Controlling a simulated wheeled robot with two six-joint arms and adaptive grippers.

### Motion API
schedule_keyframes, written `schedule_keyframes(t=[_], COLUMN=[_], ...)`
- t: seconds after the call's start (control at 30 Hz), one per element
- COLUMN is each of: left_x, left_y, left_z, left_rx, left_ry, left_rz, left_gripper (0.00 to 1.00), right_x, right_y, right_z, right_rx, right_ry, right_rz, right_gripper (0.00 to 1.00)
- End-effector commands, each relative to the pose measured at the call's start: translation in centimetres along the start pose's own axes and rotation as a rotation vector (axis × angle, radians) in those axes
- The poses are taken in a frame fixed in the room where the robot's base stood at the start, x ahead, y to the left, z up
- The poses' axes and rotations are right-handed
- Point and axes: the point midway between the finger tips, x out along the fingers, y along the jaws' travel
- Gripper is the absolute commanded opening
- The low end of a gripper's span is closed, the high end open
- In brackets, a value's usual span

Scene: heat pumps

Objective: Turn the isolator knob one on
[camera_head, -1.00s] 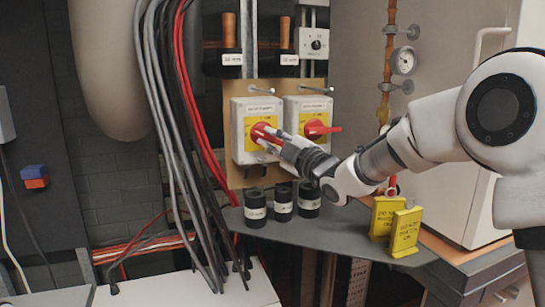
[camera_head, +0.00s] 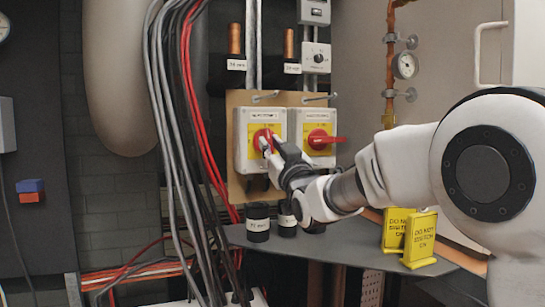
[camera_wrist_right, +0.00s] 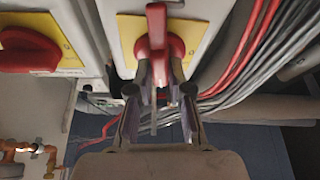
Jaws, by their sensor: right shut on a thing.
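Two white isolator boxes with yellow plates and red knobs hang side by side on a wooden board. My right gripper (camera_head: 266,147) is at the left box (camera_head: 243,165) in the head view, shut on its red knob (camera_head: 261,134). In the right wrist view the two fingers (camera_wrist_right: 160,82) close on both sides of that knob's red handle (camera_wrist_right: 157,28). The fingers partly hide the knob in the head view. The right box's knob (camera_head: 321,139) is free, its handle pointing right; it also shows in the right wrist view (camera_wrist_right: 28,50). My left gripper is out of view.
Yellow "do not switch on" signs (camera_head: 420,240) stand on the grey shelf (camera_head: 345,240) below, beside black labelled cylinders (camera_head: 258,222). Grey and red cables (camera_head: 185,120) hang close left of the boxes. A copper pipe with a gauge (camera_head: 405,65) runs at right.

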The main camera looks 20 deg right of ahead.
Motion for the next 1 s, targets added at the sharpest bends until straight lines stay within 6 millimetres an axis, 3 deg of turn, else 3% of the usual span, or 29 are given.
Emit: schedule_keyframes(t=[0.3,0.83,0.87,0.9,1.0], left_x=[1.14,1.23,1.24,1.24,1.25], left_y=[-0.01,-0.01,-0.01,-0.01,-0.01], left_z=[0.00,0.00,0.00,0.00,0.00], left_rx=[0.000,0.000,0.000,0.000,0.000], left_ry=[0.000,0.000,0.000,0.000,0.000], left_rz=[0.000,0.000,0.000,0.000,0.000], left_gripper=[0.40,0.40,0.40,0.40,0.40], right_x=[0.07,0.09,0.09,0.08,0.06], right_y=[-0.08,-0.05,-0.05,-0.06,-0.08], right_z=[-0.40,-0.35,-0.34,-0.30,-0.21], right_rx=[0.123,0.147,0.147,0.147,0.146], right_ry=[0.009,0.006,0.006,0.005,0.003], right_rz=[0.051,0.061,0.061,0.061,0.061], right_gripper=[0.00,0.00,0.29,0.43,0.44])
